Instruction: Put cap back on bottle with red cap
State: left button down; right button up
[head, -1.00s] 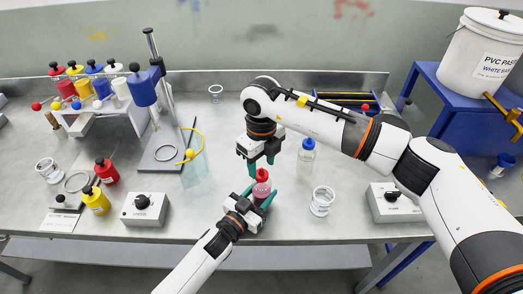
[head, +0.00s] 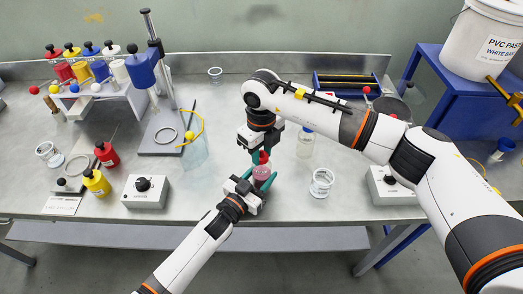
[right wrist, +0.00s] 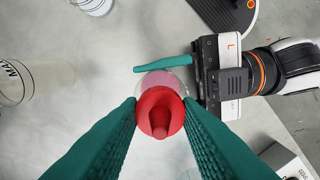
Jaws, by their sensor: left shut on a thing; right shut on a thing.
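A clear bottle with pink contents (head: 261,174) stands upright near the front of the bench, with my left gripper (head: 260,181) shut around its body. A red cap (head: 264,157) with a pointed tip sits at the bottle's top, between the teal fingers of my right gripper (head: 265,153), which reaches down from above. In the right wrist view the cap (right wrist: 160,112) is pinched between both fingers, over the bottle's pinkish rim (right wrist: 165,80). One finger of my left gripper shows beside it. I cannot tell whether the cap is seated; it covers the neck.
Red (head: 106,155) and yellow (head: 96,184) bottles stand farther left.

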jog(key=o, duration=1.2)
jog(key=shift+r, duration=0.1)
notch_tip(320, 180, up, 12)
jog(key=shift+f, duration=0.1)
pick_arm(q)
jog(key=c, duration=0.6)
grip_release()
